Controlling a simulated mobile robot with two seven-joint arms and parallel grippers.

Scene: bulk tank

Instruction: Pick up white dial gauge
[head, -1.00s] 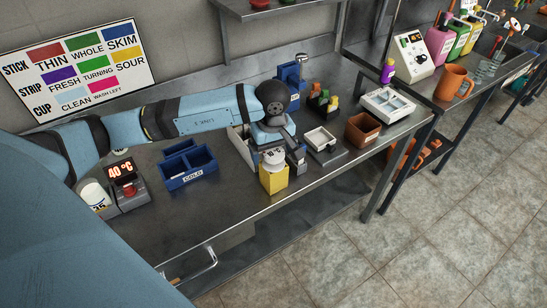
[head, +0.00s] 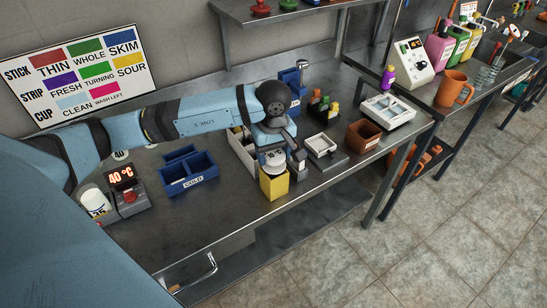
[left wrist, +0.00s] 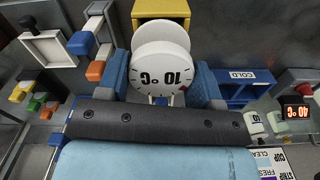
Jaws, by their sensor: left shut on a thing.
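The white dial gauge (left wrist: 163,68) has a round face marked 10 °C, upside down in the left wrist view. My left gripper (left wrist: 161,88) is shut on it, with one blue finger on either side. In the head view the gauge (head: 274,158) is at the top of a yellow box (head: 273,185), under my left gripper (head: 275,149), which partly hides it. The yellow box (left wrist: 160,10) also shows behind the gauge in the left wrist view. I cannot tell whether the gauge is clear of the box. My right gripper is not in view.
A blue COLD bin (head: 190,174) and a 40 °C display (head: 124,184) stand left of the yellow box. The bench front (head: 225,215) is clear.

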